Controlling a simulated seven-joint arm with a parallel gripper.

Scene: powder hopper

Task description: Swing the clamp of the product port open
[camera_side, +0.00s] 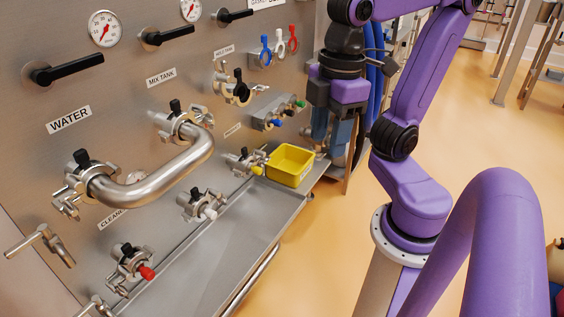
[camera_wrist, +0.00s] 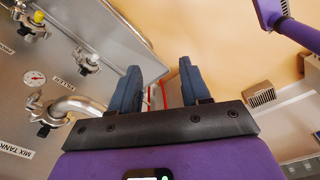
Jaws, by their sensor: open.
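No label that I can read says product, so I cannot tell which port is the product port. Several clamped ports sit on the steel panel: a yellow-ended clamp (camera_side: 244,162), a white-ended clamp (camera_side: 202,205), a red-ended clamp (camera_side: 132,265) and a black-knobbed clamp (camera_side: 237,90). The wrist view shows a yellow-capped port (camera_wrist: 36,22) and another clamp (camera_wrist: 88,63) near a label. My gripper (camera_side: 333,135) points down to the right of the panel, apart from all clamps. Its blue fingers (camera_wrist: 158,85) are spread with nothing between them.
A bent steel pipe (camera_side: 165,180) joins the WATER and MIX TANK ports and juts from the panel. A yellow bin (camera_side: 290,166) stands on the steel ledge (camera_side: 240,235) near my gripper. Colored hooks (camera_side: 279,43) hang higher up.

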